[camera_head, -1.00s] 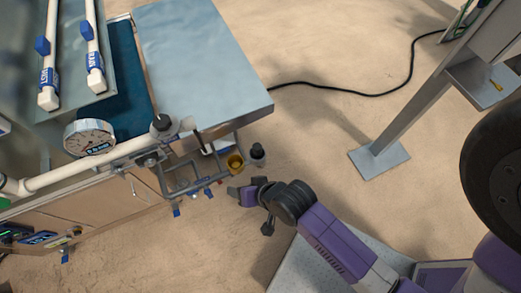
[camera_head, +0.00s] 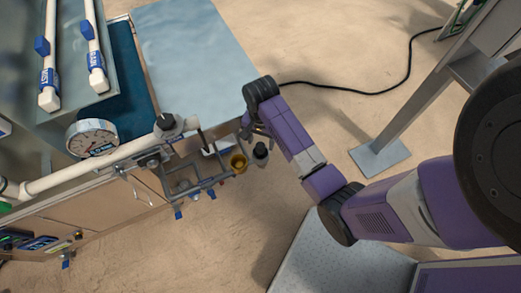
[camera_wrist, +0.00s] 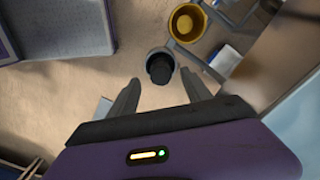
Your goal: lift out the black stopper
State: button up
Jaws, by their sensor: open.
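The black stopper (camera_head: 261,149) sits in a small grey cup (camera_head: 260,160) at the outer end of the bench-side rack. In the wrist view the stopper (camera_wrist: 160,68) shows as a dark round top inside the cup's rim (camera_wrist: 152,53). My gripper (camera_head: 257,130) is just above and beside it in the head view, partly hidden by my wrist. In the wrist view my gripper (camera_wrist: 161,78) is open, with one finger on each side of the stopper in the picture. The fingers appear apart from it. The stopper's lower part is hidden in the cup.
A yellow cup (camera_head: 238,164) stands beside the grey cup in the metal rack (camera_head: 183,187). A grey-blue table top (camera_head: 195,60) lies close behind my gripper. A white pipe (camera_head: 85,170) with a pressure gauge (camera_head: 92,138) is at left. Open floor lies to the right.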

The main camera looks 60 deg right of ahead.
aim_at(261, 145)
jog(key=shift+f, duration=2.7)
grip_shut()
